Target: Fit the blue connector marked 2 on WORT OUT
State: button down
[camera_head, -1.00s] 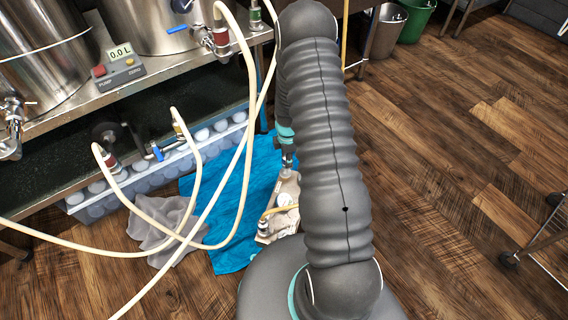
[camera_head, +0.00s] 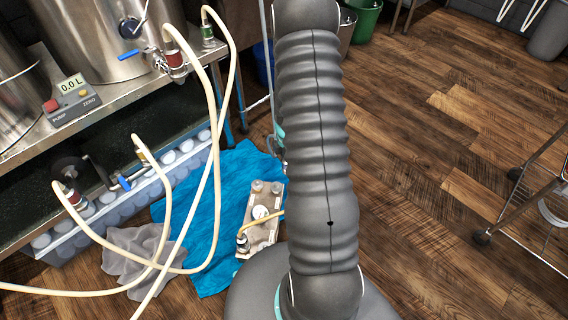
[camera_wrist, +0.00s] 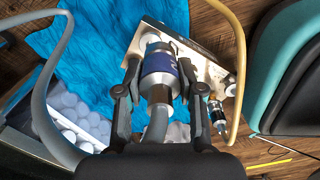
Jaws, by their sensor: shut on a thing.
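My gripper (camera_wrist: 161,88) is shut on a metal connector with a blue band (camera_wrist: 159,66) in the wrist view. Part of a pale mark shows on the band; I cannot read it fully. A grey hose (camera_wrist: 158,122) runs from the connector back under my gripper. Beyond it lies a metal plate unit (camera_wrist: 150,32), partly hidden by the connector; it also shows in the head view (camera_head: 262,231). It has two bare ports (camera_head: 275,187) at its far end and a connector with a yellowish hose (camera_head: 242,243) at its near end. No WORT OUT label is legible. My arm hides my gripper in the head view.
The plate unit lies on a blue towel (camera_head: 210,252). A grey cloth (camera_head: 135,262) and cream hoses (camera_head: 215,130) are on the left, by a steel bench with a pump box (camera_head: 72,103). A wire cart (camera_head: 530,205) stands at right. The wooden floor between is clear.

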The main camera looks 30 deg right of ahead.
jog(key=shift+r+p, duration=1.35)
jog(key=shift+r, duration=0.95)
